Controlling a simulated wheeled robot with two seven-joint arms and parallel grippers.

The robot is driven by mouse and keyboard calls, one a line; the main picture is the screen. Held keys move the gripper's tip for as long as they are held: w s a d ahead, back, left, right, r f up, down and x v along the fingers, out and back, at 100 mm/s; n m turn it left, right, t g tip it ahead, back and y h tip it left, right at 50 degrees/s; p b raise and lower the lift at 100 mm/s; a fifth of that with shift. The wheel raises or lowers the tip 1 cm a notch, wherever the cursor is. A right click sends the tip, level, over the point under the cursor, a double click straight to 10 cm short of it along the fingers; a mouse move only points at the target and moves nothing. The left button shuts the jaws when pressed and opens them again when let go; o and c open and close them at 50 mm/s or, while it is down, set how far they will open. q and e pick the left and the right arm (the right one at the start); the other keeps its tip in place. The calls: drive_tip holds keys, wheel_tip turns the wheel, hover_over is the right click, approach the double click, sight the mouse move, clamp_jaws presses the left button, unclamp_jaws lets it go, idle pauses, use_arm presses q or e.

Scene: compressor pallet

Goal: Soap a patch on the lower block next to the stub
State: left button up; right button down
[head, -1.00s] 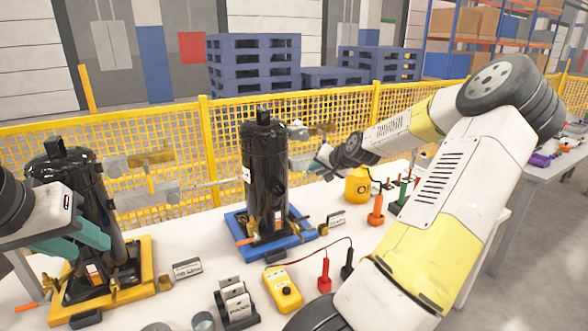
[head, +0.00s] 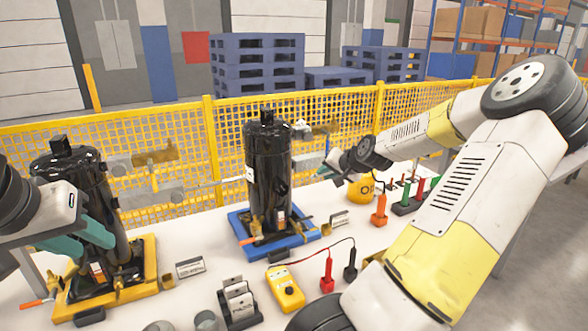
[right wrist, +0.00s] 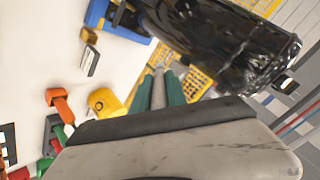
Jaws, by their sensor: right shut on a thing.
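A black compressor (head: 268,185) stands upright on a blue pallet (head: 243,232). Right of its upper part are a brass-coloured block (head: 320,131) and, below it, a pale grey block (head: 309,161). I cannot make out the stub or a soap patch. My right gripper (head: 325,170) is just right of the lower block; I cannot tell if they touch. In the right wrist view its green fingers (right wrist: 159,90) are shut on a slim grey thing (right wrist: 158,88). My left gripper (head: 95,238) is in front of the left black compressor (head: 75,185); its opening is unclear.
The left compressor is on a yellow pallet (head: 142,285). A yellow meter (head: 285,288) with red and black probes lies in front. A yellow round container (head: 360,188) and an orange-handled tool (head: 379,210) stand right. A yellow mesh fence (head: 230,110) runs behind.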

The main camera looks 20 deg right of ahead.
drive_tip(key=shift+w+a, duration=0.15)
drive_tip(key=shift+w, duration=1.75)
drive_tip(key=shift+w+a, duration=0.15)
drive_tip(key=shift+w, duration=1.7)
drive_tip(key=shift+w, duration=0.75)
drive_tip(key=shift+d, duration=3.35)
drive_tip(key=shift+a+r, duration=0.1)
drive_tip(key=shift+a, duration=3.4)
